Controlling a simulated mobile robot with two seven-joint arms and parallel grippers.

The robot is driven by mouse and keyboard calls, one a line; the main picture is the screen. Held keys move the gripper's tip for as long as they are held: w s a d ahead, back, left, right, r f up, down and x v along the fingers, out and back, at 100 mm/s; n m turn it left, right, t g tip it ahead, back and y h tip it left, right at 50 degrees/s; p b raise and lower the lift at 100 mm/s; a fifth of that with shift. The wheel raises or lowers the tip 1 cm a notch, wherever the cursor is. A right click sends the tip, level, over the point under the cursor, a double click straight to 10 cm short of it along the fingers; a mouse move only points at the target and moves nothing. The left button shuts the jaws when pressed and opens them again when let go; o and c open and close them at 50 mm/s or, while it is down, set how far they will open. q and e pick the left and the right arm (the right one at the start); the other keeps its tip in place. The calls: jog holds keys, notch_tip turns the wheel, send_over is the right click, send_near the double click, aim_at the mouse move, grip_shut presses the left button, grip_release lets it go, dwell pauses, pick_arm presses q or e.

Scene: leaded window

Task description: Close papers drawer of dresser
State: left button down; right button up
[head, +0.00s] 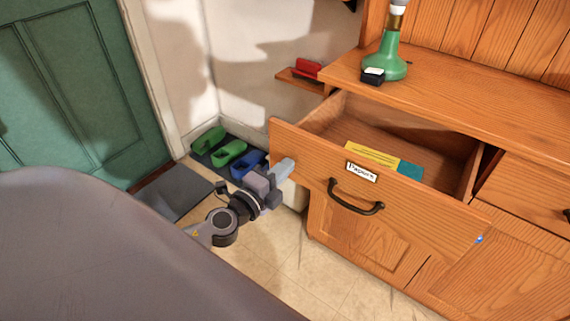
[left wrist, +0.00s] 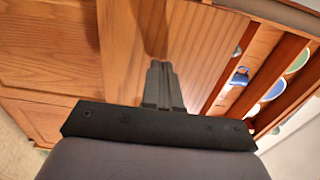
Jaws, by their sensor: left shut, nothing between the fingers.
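The papers drawer (head: 313,172) of the wooden dresser (head: 445,92) stands pulled out. Its front carries a "Papers" label (head: 361,172) and a dark curved handle (head: 356,197). A yellow and teal item (head: 384,158) lies inside. My left gripper (head: 284,169) is shut and empty, at the left end of the drawer front; I cannot tell whether it touches. In the left wrist view its closed fingers (left wrist: 160,70) point at a wooden surface. My right gripper is not in view.
A green lamp base (head: 388,62) and a small black object (head: 373,76) stand on the dresser top. A red object (head: 308,68) lies on a side shelf. Green and blue shoes (head: 228,153) rest on a dark mat by the wall. Tiled floor lies clear below the drawer.

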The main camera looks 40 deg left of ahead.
pick_arm(q)
jog(key=shift+w, duration=0.3)
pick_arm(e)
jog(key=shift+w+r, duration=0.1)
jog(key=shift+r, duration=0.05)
pick_arm(q)
jog(key=shift+w, duration=0.1)
